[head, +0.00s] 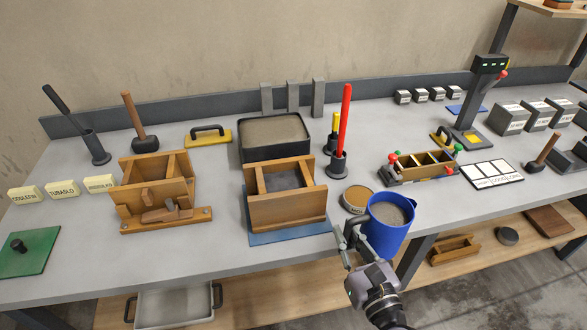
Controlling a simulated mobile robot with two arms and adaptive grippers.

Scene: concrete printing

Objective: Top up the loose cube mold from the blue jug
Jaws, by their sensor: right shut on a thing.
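The blue jug (391,228) is near the table's front edge, right of centre, about upright, with grey mix inside near the rim. My right gripper (347,241) is shut on the jug's handle, at its left side. I cannot tell whether the jug's base touches the table. A wooden cube mold (290,213) stands on a blue mat (275,237), left of the jug, with a grey surface below its rim. Another wooden mold (155,185) with a wedge at its front stands further left. I cannot tell for sure which is the loose one. My left gripper is not in view.
A dark tray of grey mix (274,138) stands behind the middle mold. A red-handled tool (345,120) stands upright in a holder. A small three-part mold (423,166) is to the right.

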